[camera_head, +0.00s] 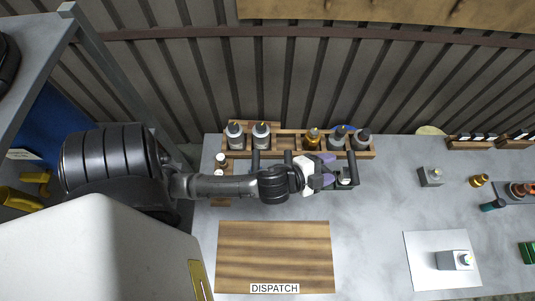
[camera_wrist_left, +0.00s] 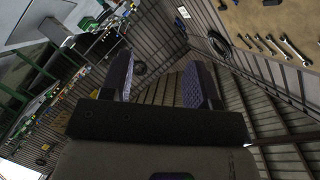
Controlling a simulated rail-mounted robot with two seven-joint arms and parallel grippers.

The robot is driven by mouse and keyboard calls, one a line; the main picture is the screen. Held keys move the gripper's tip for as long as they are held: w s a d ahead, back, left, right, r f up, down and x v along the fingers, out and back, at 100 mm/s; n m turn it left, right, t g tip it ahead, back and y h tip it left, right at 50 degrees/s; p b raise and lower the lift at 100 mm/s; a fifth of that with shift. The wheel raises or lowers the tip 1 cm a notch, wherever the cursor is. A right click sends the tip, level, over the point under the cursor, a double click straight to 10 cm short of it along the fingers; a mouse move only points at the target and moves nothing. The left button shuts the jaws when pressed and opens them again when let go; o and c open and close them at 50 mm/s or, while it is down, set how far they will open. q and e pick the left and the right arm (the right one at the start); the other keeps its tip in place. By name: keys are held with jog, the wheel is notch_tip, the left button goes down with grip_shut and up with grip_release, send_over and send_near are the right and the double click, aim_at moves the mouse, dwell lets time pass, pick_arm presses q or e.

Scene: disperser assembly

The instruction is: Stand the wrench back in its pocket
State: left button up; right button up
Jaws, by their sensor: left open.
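My left gripper (camera_head: 326,170) reaches in from the left over the back of the grey table, in front of the wooden bottle rack (camera_head: 287,143). Its two purple-lined fingers are apart. In the left wrist view the gripper (camera_wrist_left: 158,78) is open, with nothing between the fingers. A small dark holder (camera_head: 346,184) with a pale item stands just right of the fingertips; whether they touch it I cannot tell. I cannot make out a loose wrench or its pocket on the table. Several wrenches (camera_wrist_left: 291,47) hang on a wall board in the left wrist view. My right gripper is out of view.
Several bottles stand in the rack. A striped wooden board labelled DISPATCH (camera_head: 273,255) lies at the front. At right are a white sheet (camera_head: 425,265) with a grey block (camera_head: 454,260), another grey block (camera_head: 430,177) and a teal item (camera_head: 492,205). The table between board and sheet is clear.

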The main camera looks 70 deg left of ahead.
pick_arm(q)
jog(key=s+f+n+g, duration=0.4)
jog(key=s+g, duration=0.1)
jog(key=s, duration=0.4)
jog(key=s+d+f+n+g, duration=0.1)
jog(key=s+f+n+g, duration=0.3)
jog(key=s, duration=0.6)
jog(key=f+g, duration=0.1)
jog(key=g, duration=0.1)
jog(key=shift+s+d+f+g+h, duration=0.2)
jog(key=shift+f+g+h, duration=0.1)
jog(key=shift+h, duration=0.1)
